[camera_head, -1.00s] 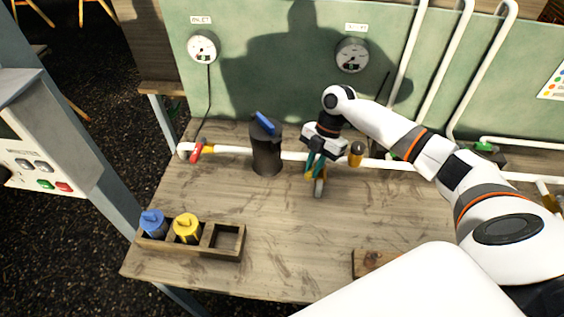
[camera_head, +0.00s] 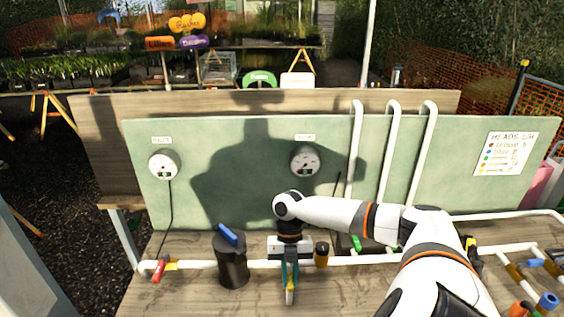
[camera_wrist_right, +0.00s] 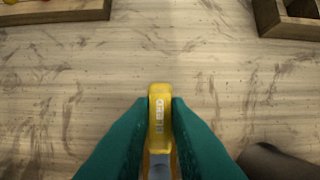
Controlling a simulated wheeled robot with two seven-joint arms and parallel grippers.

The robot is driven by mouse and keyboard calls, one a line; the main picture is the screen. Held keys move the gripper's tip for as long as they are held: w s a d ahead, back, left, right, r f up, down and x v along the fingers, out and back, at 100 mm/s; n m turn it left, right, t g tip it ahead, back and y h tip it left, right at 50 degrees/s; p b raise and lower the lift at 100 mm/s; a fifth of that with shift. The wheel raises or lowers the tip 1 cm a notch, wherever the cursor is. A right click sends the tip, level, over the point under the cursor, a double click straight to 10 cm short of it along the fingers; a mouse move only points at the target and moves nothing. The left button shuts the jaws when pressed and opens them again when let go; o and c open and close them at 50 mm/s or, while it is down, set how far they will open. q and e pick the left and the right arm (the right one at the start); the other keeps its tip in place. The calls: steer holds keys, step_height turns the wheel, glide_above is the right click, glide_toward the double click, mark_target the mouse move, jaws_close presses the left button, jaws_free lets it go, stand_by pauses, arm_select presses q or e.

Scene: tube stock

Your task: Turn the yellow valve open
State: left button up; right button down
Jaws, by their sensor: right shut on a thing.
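The yellow valve handle (camera_wrist_right: 159,118), with white lettering on it, is between the teal fingers of my right gripper (camera_wrist_right: 160,108) in the right wrist view. The fingers press on both its sides. A grey part shows below the handle. In the head view my right gripper (camera_head: 289,278) points down at the front side of the white pipe (camera_head: 345,260), just right of a dark cylinder (camera_head: 233,268) with a blue lever (camera_head: 228,234). The fingers hide most of the yellow handle there. My left gripper is not in view.
A red-handled valve (camera_head: 159,270) sits at the pipe's left end. Two gauges, left (camera_head: 164,165) and right (camera_head: 305,161), hang on the green panel (camera_head: 230,140). A black-and-amber fitting (camera_head: 321,255) stands close right of the gripper. More pipes and coloured valves are at the right.

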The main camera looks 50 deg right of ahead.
mark_target(289, 268)
stand_by(0.4)
steer(key=c, duration=1.4)
jaws_free()
steer(key=shift+o, duration=0.2)
steer(key=shift+d+r, duration=0.1)
steer(key=b+v, duration=0.4)
steer(key=v, duration=0.8)
